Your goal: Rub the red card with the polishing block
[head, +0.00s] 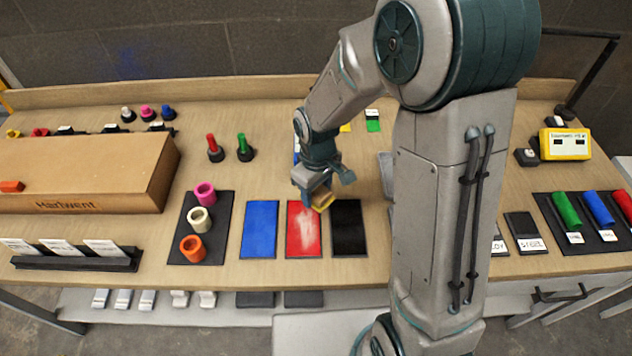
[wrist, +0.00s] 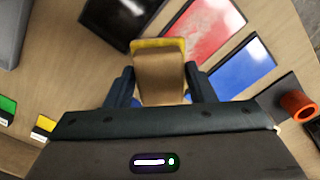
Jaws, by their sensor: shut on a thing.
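The red card (head: 303,240) lies on the table between the blue card and the black card, with a pale whitish smear across its middle. It also shows in the wrist view (wrist: 204,24). My gripper (head: 318,198) is at the card's far right edge. In the wrist view my gripper (wrist: 160,88) is shut on the polishing block (wrist: 160,72), a tan block with a yellow edge. The block overlaps the near edge of the red card in the wrist view. I cannot tell whether it touches the card.
The blue card (head: 260,230) is left of the red one, the black card (head: 348,229) right. A dark tray (head: 181,223) holds coloured rings. Two pegs, red (head: 214,149) and green (head: 244,148), stand behind. A wooden box (head: 90,180) fills the left.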

